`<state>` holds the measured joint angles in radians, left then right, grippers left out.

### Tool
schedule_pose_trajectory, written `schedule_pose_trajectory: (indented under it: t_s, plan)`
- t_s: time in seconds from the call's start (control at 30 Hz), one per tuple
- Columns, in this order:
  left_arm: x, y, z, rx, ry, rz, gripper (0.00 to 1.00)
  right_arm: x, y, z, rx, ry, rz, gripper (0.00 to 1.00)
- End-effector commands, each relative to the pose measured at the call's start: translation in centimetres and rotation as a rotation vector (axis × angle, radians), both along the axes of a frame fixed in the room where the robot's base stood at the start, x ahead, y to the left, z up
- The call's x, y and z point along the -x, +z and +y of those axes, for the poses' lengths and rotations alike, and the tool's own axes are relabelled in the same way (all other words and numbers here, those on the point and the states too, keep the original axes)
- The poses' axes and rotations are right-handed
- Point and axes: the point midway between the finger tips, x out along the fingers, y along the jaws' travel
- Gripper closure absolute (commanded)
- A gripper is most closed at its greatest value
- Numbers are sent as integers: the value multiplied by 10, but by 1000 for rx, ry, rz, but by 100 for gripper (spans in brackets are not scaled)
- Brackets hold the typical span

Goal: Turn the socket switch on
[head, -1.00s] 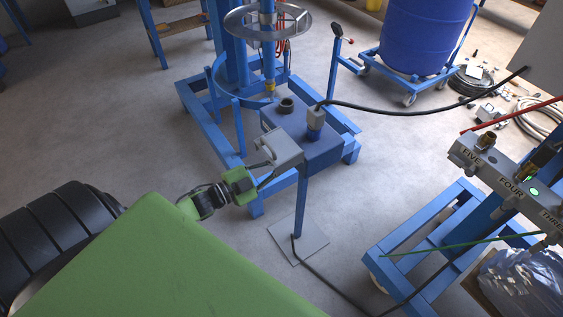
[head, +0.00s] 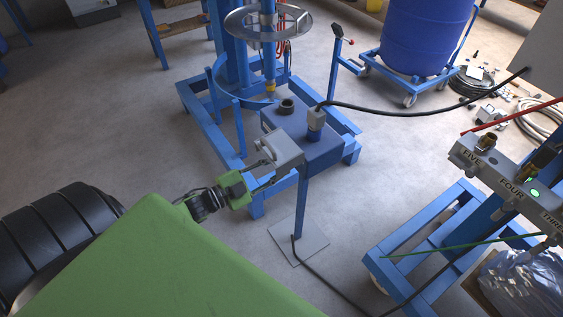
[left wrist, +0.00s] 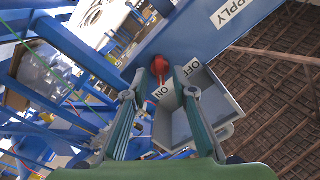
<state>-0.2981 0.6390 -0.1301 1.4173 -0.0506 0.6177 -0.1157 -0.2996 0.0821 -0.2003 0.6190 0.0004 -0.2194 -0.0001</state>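A grey socket box (head: 282,148) is fixed to the near side of the blue supply box (head: 325,150). In the left wrist view, the socket box (left wrist: 203,108) has OFF and ON labels, and a red switch knob (left wrist: 160,65) shows beside it. My left gripper (head: 269,166) is at the socket box's near left side. In the left wrist view its two fingers (left wrist: 162,74) are spread apart, with the red knob seen between and just beyond the tips. Contact cannot be told. The switch is hidden in the head view. My right gripper is not in view.
A blue post (head: 300,205) on a grey floor plate (head: 313,238) stands below. A blue frame with numbered labels (head: 510,188) is at right.

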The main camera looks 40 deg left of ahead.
Motion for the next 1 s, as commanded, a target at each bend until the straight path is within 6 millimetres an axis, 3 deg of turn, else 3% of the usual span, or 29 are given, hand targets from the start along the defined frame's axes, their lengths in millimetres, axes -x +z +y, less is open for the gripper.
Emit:
schedule_pose_trajectory:
  t_s: [0.2,0.43,0.6,1.0]
  plan:
    - [45,-2,19,-3,1,5,75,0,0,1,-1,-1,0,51]
    - [82,-1,34,-3,1,4,75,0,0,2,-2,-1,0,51]
    - [92,0,39,-2,1,1,75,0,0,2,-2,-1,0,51]
    - [93,0,39,-2,1,0,75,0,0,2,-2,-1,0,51]
